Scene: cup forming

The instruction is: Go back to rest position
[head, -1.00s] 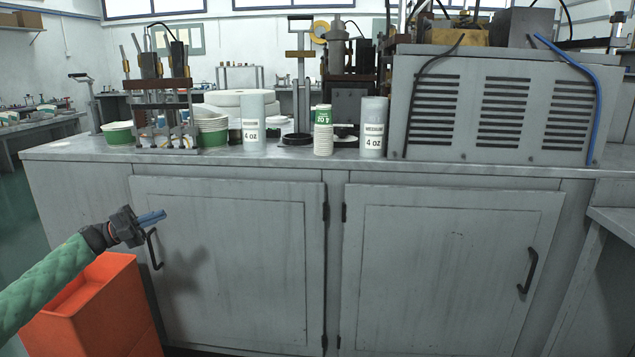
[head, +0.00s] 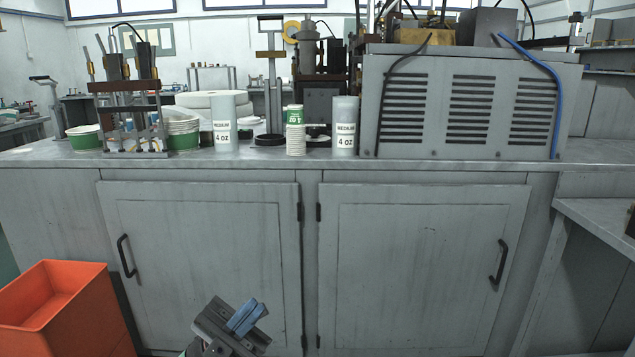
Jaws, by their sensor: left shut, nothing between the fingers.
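My left gripper (head: 248,316) shows at the bottom of the head view, left of the middle, in front of the lower part of the left cabinet door (head: 200,250). Its blue fingers are together with nothing between them. It is well below the counter top (head: 270,160) and apart from the things on it. Most of its arm is out of view below the picture. My right gripper is not in view.
An orange bin (head: 75,315) stands at lower left. The counter bears a metal fixture (head: 130,100), green-and-white tubs (head: 183,134), a stack of cups (head: 295,137), two labelled cylinders (head: 224,122) (head: 345,125) and a vented grey machine (head: 465,105). The space before the right door (head: 420,260) is clear.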

